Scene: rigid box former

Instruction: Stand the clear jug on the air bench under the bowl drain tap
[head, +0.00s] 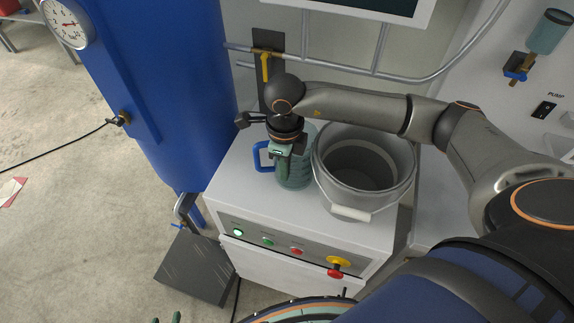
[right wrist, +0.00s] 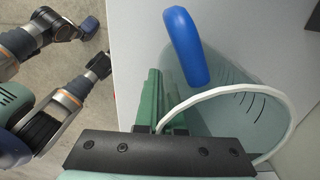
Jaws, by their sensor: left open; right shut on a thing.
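The clear, greenish jug (head: 296,176) with a blue handle (head: 262,158) is upright at the white cabinet top, left of a bucket. In the right wrist view the jug (right wrist: 228,105) shows its marked wall, pale rim and blue handle (right wrist: 187,48). My right gripper (head: 288,150) is shut on the jug near its rim; I cannot tell whether its base touches the cabinet. The bowl drain tap (head: 517,72), brass with a blue lever, hangs below a clear bowl (head: 549,32) at upper right. A pale surface below it, likely the air bench (head: 435,210), is partly hidden. My left gripper (head: 166,319) is open, its fingertips at the bottom edge.
A grey bucket (head: 326,185) with a white grip stands right beside the jug, between it and the pale surface. The cabinet front (head: 300,245) has buttons and a red-yellow knob. A blue tank (head: 160,90) stands left. My right arm spans above the bucket.

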